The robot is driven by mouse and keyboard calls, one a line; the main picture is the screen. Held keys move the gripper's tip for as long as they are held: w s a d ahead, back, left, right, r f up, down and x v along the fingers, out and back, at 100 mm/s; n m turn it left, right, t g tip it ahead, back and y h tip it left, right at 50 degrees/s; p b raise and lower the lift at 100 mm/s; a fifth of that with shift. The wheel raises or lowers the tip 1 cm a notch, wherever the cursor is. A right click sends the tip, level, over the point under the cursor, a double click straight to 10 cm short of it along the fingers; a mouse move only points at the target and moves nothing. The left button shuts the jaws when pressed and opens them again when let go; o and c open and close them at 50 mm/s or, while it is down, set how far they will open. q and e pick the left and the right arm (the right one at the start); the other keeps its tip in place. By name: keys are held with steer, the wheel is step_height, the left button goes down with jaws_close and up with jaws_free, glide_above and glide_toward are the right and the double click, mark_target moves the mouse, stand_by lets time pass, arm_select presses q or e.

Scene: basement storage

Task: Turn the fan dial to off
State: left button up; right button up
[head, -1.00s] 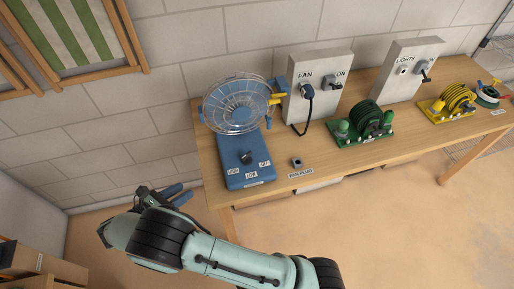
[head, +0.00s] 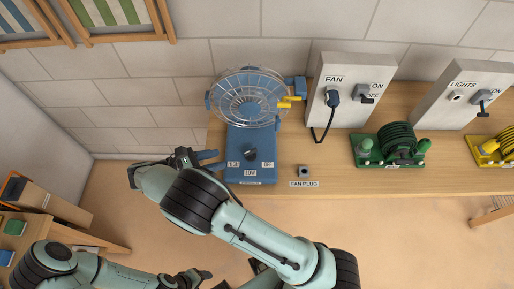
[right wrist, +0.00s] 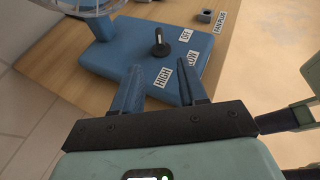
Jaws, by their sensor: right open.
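The blue fan (head: 250,100) stands at the left end of the wooden table. Its base carries a black dial (head: 249,152), with HIGH, LOW and OFF labels around its front. The dial (right wrist: 160,45) also shows in the right wrist view; its setting is hard to read. My right gripper (head: 203,160) is open and empty at the left side of the fan base, apart from the dial. In the right wrist view its blue fingers (right wrist: 160,83) are spread, with the HIGH label between them. My left gripper (head: 190,278) is at the bottom edge, partly cut off.
A fan power box (head: 344,90) with a plugged cord and switch stands right of the fan. A small grey FAN PLUG holder (head: 304,172) sits at the front. A green reel (head: 397,145) and a lights box (head: 465,95) are farther right. Shelving with boxes (head: 45,205) stands at left.

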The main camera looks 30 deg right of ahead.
mark_target(249, 152)
steer(key=p+x, duration=0.1)
steer(key=x, duration=1.2)
arm_select(q)
steer(key=shift+w+a+r, duration=0.1)
steer(key=shift+w+r, duration=0.6)
steer(key=shift+r, duration=0.15)
arm_select(e)
jaws_close()
